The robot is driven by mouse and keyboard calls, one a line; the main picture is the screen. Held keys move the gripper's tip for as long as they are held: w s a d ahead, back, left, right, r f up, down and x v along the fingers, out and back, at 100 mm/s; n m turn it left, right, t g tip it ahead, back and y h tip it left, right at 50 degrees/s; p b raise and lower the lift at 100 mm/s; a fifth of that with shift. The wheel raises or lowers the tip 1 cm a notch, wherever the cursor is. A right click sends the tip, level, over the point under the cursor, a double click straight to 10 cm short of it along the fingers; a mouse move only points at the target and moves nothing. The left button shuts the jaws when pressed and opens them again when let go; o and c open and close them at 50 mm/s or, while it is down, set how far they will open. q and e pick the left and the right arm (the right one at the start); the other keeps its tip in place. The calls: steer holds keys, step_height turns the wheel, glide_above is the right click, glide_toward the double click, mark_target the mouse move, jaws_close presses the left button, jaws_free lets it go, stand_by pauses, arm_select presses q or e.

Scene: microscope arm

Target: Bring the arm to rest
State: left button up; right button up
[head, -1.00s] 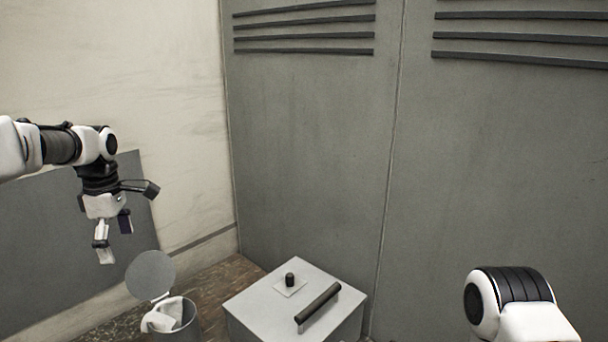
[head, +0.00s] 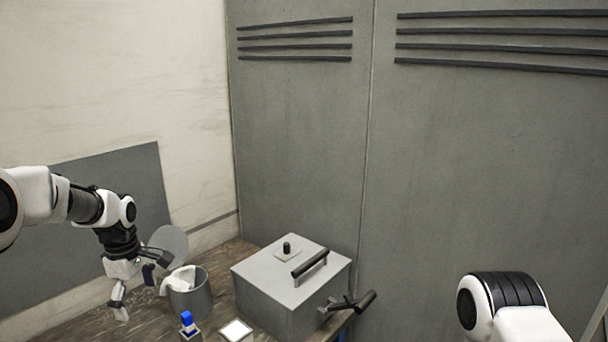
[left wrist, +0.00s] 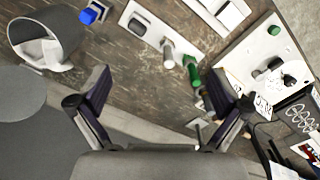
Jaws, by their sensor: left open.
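My left gripper (head: 134,288) is at the left in the head view, hanging fingers down from my left arm, left of the grey bin. It is open. Nothing shows between its fingers. In the left wrist view its two dark fingers (left wrist: 158,78) are spread wide, with the brown tabletop and its edge beyond them. At the lower right of the head view only a white and black part of my right arm shows. My right gripper is not seen.
A grey bin (head: 192,301) with white cloth (head: 180,279) stands on the table. Right of it is a grey box (head: 276,303) with a black handle (head: 310,264). A blue button (head: 187,319) is in front. A green-handled lever (left wrist: 192,72) shows in the wrist view.

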arm_select(q)
steer(key=s+d+f+m, duration=0.2)
steer(key=s+f, duration=0.3)
steer(key=f, duration=0.2)
steer(key=s+d+f+m, duration=0.3)
steer(key=s+f, duration=0.2)
steer(key=f, duration=0.3)
steer(key=s+d+f+m, duration=0.2)
steer(key=s+f, duration=0.3)
steer(key=f, duration=0.2)
steer(key=shift+d+f+m, duration=0.25)
steer(key=shift+m, duration=0.05)
steer(key=s+d+f+m+b, duration=0.15)
steer(key=s+f+m, duration=0.25)
steer(key=s, duration=0.8)
steer(key=s+d+f+m+b, duration=0.15)
steer(key=s+f+m, duration=0.35)
steer(key=s, duration=0.7)
step_height(320, 180, down, 13)
steer(key=b, duration=1.2)
steer(key=shift+w+f, duration=0.2)
steer(key=shift+w, duration=0.05)
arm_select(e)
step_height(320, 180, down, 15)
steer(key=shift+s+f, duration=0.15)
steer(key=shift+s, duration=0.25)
arm_select(q)
steer(key=shift+d, duration=0.1)
